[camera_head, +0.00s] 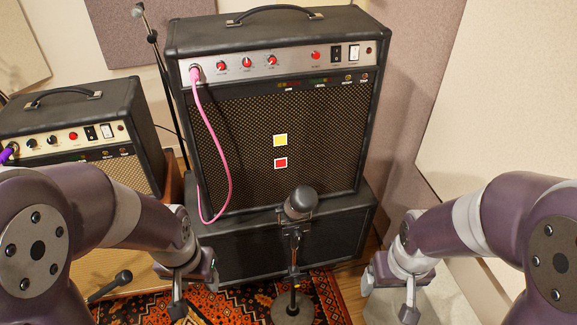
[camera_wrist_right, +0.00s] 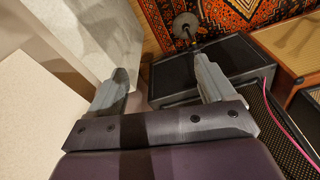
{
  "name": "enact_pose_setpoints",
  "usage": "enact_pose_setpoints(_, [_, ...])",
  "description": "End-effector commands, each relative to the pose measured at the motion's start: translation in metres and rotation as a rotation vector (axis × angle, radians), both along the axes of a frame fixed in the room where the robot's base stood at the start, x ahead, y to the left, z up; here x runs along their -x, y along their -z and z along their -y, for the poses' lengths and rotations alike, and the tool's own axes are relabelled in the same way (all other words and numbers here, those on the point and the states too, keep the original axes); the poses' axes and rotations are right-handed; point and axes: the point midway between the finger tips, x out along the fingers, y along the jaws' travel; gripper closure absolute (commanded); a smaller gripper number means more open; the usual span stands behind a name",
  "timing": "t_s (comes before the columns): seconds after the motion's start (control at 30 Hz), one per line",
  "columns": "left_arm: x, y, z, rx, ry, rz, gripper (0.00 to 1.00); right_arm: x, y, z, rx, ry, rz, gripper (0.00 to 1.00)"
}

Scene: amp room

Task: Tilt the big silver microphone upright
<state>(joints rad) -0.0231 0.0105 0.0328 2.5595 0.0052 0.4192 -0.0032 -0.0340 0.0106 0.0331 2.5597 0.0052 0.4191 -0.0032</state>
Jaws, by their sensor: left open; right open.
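The big silver microphone (camera_head: 300,203) is in the middle of the head view, in front of the lower black cabinet. It looks dark grey, with its rounded head leaning over to the right. It sits on a short stand with a round base (camera_head: 292,307) on the rug; that base also shows in the right wrist view (camera_wrist_right: 184,25). My left gripper (camera_head: 193,285) is open and empty, low and to the left of the microphone. My right gripper (camera_head: 389,290) is open and empty, low and to its right. Both are apart from it.
A large black amp (camera_head: 275,140) with a pink cable (camera_head: 214,150) stands on a black cabinet (camera_head: 270,248) behind the microphone. A smaller amp (camera_head: 80,130) is at left. A second small microphone (camera_head: 123,276) is at lower left. A pale panel (camera_head: 500,110) bounds the right side.

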Motion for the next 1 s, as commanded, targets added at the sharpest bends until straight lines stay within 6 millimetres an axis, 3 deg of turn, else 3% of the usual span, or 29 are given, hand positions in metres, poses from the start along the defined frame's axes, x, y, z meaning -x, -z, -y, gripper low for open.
enact_pose_setpoints(0.13, [0.000,0.091,0.000,0.000,0.000,-0.001,0.48,0.007,0.094,-0.025,0.000,-0.109,-0.012,0.04])
enact_pose_setpoints(0.23, [0.001,0.167,0.000,0.000,0.000,-0.003,0.48,0.001,0.173,-0.059,-0.022,-0.199,0.019,0.04])
enact_pose_setpoints(0.3, [0.001,0.214,0.000,0.000,0.000,-0.003,0.48,-0.018,0.219,-0.092,-0.064,-0.245,0.119,0.04])
enact_pose_setpoints(0.4, [0.001,0.276,0.000,0.000,0.000,-0.002,0.48,-0.054,0.271,-0.144,-0.146,-0.286,0.328,0.04])
enact_pose_setpoints(0.5, [0.000,0.330,0.000,0.000,0.000,-0.002,0.48,-0.092,0.299,-0.194,-0.232,-0.292,0.586,0.04])
enact_pose_setpoints(0.6, [0.000,0.378,0.000,0.000,0.000,-0.002,0.48,-0.127,0.306,-0.232,-0.306,-0.248,0.889,0.04])
enact_pose_setpoints(0.7, [0.000,0.402,0.000,0.000,0.000,-0.002,0.48,-0.154,0.277,-0.243,-0.332,-0.146,1.210,0.04])
enact_pose_setpoints(0.83, [0.000,0.392,0.000,0.000,0.000,-0.001,0.48,-0.171,0.208,-0.215,-0.270,0.032,1.547,0.04])
enact_pose_setpoints(0.9, [0.000,0.391,0.000,0.000,0.000,0.000,0.48,-0.172,0.182,-0.198,-0.221,0.112,1.679,0.04])
enact_pose_setpoints(1.0, [0.000,0.391,0.000,0.000,0.000,0.000,0.48,-0.167,0.158,-0.181,-0.165,0.177,1.799,0.04])
